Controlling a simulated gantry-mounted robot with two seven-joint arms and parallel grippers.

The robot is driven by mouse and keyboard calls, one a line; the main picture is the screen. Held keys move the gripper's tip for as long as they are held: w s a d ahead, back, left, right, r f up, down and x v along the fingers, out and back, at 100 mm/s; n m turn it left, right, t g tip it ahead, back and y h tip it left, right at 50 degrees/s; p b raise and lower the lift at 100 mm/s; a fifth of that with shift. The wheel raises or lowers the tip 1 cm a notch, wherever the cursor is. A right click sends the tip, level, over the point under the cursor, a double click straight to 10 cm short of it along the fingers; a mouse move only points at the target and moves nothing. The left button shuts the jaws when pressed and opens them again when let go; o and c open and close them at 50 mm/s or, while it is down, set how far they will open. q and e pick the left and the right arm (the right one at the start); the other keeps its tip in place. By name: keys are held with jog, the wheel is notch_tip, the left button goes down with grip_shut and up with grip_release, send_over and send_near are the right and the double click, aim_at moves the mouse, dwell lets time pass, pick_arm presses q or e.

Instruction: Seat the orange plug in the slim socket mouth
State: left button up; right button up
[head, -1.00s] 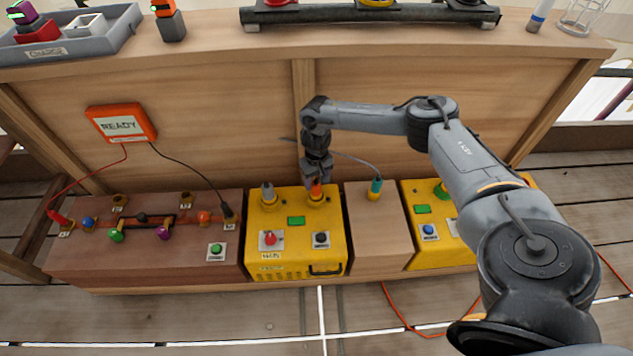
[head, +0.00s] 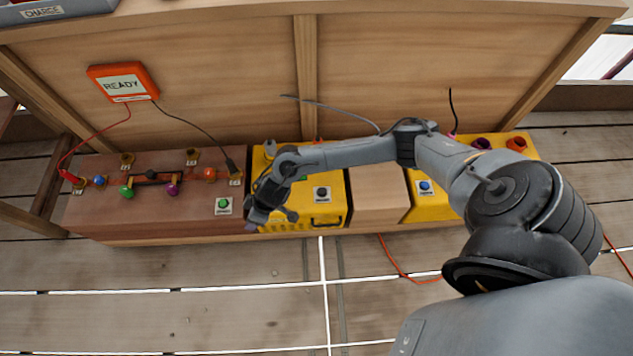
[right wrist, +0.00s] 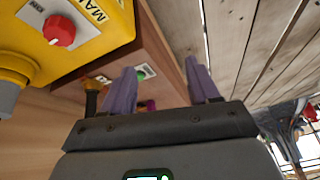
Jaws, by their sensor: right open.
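A small orange bit, likely the orange plug (head: 318,139), shows at the back of the left yellow box (head: 333,207), mostly hidden behind my right arm. A grey plug (head: 270,148) stands in that box's back left socket; it also shows in the right wrist view (right wrist: 9,97). My right gripper (head: 258,217) is over the box's front left corner, beside the brown panel. In the right wrist view my gripper (right wrist: 160,78) has its purple fingers apart with nothing between them. I cannot tell which mouth is the slim one. My left gripper is out of view.
The brown panel (head: 140,218) carries sockets, coloured knobs and a green button (head: 223,205). A red knob (right wrist: 59,30) is close by in the wrist view. A wooden block (head: 378,200) separates the two yellow boxes.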

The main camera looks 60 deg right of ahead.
jog(key=s+a+r+t, duration=0.2)
jog(key=s+a+r, duration=0.4)
jog(key=a, duration=0.5)
jog(key=s+d+r+m+g+h, duration=0.1)
jog(key=s+d+r, duration=0.1)
jog(key=s+d, duration=0.4)
jog(key=s+d+r+m+g+h, duration=0.1)
jog(key=s+d+r, duration=0.1)
jog(key=s+d, duration=0.4)
jog(key=s, duration=0.2)
jog(key=shift+s+d+r+g, duration=0.3)
jog(key=shift+s+d+r, duration=0.05)
jog(key=shift+r, duration=0.1)
notch_tip(320, 180, up, 66)
jog(key=p, duration=6.6)
notch_tip(320, 180, down, 75)
jog(key=b, duration=7.4)
jog(key=shift+b, duration=0.3)
